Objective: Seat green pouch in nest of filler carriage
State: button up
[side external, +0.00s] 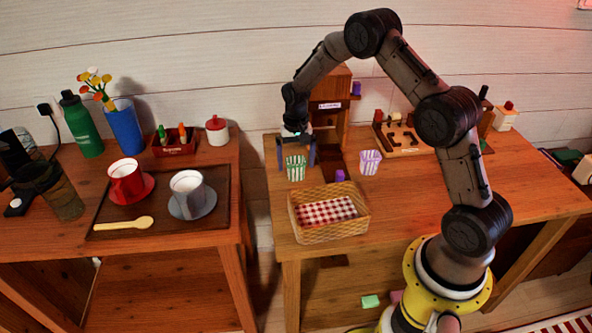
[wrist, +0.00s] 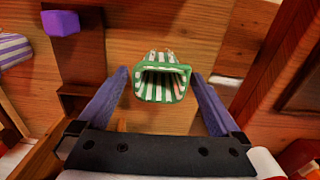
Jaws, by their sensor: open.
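The green pouch (side external: 296,168) is a green-and-white striped open-topped bag standing on the right table. In the wrist view the pouch (wrist: 162,80) shows its open mouth, between and just beyond my fingertips. My gripper (side external: 297,152) is open and empty, pointing down beside and above the pouch; its two purple-grey fingers (wrist: 161,88) stand on either side of it with gaps. The wooden filler cabinet (side external: 330,105) with a small label stands behind my gripper. A dark carriage track (side external: 331,163) runs out from its foot; its nest I cannot make out clearly.
A purple striped pouch (side external: 370,162) stands to the right. A purple block (side external: 340,175) sits at the track's front end and shows in the wrist view (wrist: 61,22). A wicker basket (side external: 328,228) with checked cloth stands in front. The table's right front is clear.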

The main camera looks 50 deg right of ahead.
jog(key=shift+f, duration=0.75)
jog(key=c, duration=1.4)
jog(key=shift+r, duration=0.15)
